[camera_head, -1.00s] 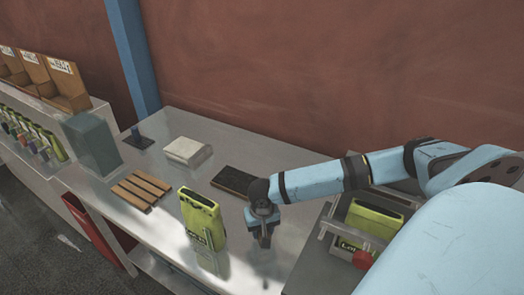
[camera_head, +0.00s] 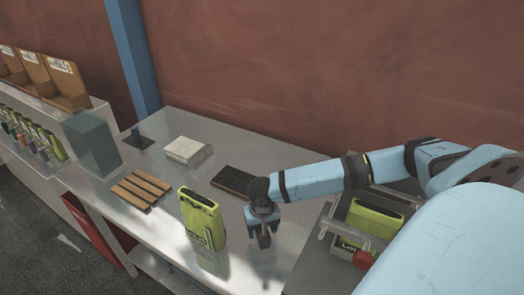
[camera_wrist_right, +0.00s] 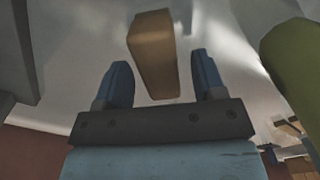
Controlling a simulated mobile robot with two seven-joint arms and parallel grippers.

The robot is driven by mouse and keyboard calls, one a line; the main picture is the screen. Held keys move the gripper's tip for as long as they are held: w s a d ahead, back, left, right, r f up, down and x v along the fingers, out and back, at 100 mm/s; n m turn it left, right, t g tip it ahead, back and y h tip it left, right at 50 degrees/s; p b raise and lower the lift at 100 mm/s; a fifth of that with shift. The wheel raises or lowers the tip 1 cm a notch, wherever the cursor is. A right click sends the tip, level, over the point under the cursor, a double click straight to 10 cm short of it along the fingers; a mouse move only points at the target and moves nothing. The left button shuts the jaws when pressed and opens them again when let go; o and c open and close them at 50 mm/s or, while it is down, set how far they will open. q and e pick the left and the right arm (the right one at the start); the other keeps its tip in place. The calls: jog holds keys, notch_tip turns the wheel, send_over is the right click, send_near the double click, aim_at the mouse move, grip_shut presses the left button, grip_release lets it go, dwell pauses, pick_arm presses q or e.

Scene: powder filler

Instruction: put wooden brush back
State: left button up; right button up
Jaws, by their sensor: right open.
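The wooden brush shows as a brown wooden block (camera_wrist_right: 153,55) in the right wrist view, just beyond and partly between my fingertips, with clear gaps to both. A small brown part of it (camera_head: 263,240) shows between the fingers in the head view. Its bristles are not visible, and I cannot tell whether it stands on the table. My right gripper (camera_head: 264,234) is open, low over the table (camera_head: 250,150), and points down. It also shows in the right wrist view (camera_wrist_right: 162,82). My left gripper is not in view.
A green bag (camera_head: 202,220) stands close left of my right gripper. A dark flat pad (camera_head: 232,180), a slatted wooden rack (camera_head: 140,190) and a pale block (camera_head: 188,151) lie farther back. A machine holding another green bag (camera_head: 373,220) is at right. The back right of the table is clear.

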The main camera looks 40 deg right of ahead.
notch_tip(320, 180, up, 11)
jog(key=b, duration=0.1)
jog(key=shift+f, duration=0.2)
dwell(0.5)
